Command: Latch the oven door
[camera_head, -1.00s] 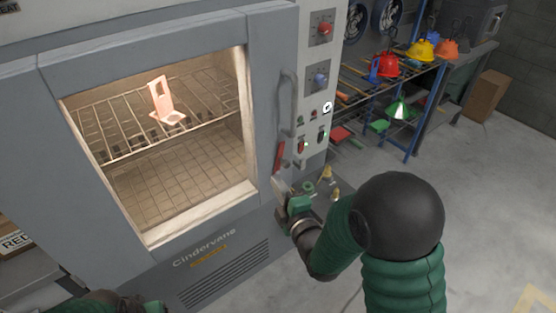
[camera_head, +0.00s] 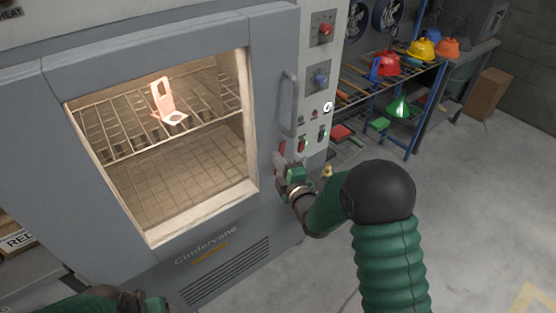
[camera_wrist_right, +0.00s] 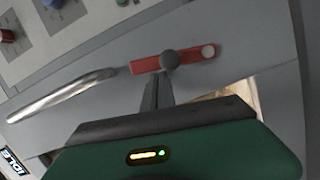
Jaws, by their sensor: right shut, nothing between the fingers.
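The grey oven door (camera_head: 262,70) has a lit window and looks closed or nearly closed against the oven body. A bar handle (camera_head: 289,103) runs up its right side; it also shows in the right wrist view (camera_wrist_right: 62,96). Below the handle is the red latch lever (camera_head: 282,147), partly hidden by my gripper. In the right wrist view the red latch lever (camera_wrist_right: 143,65) lies across the door seam with a dark round knob (camera_wrist_right: 170,60). My right gripper (camera_head: 279,160) is shut and empty, its fingertips close beside the knob; contact is unclear. Only part of my left gripper (camera_head: 150,303) shows at the bottom left.
A control panel (camera_head: 318,75) with knobs and buttons stands right of the door. Inside the oven, a pale bracket (camera_head: 168,105) sits on a wire rack.

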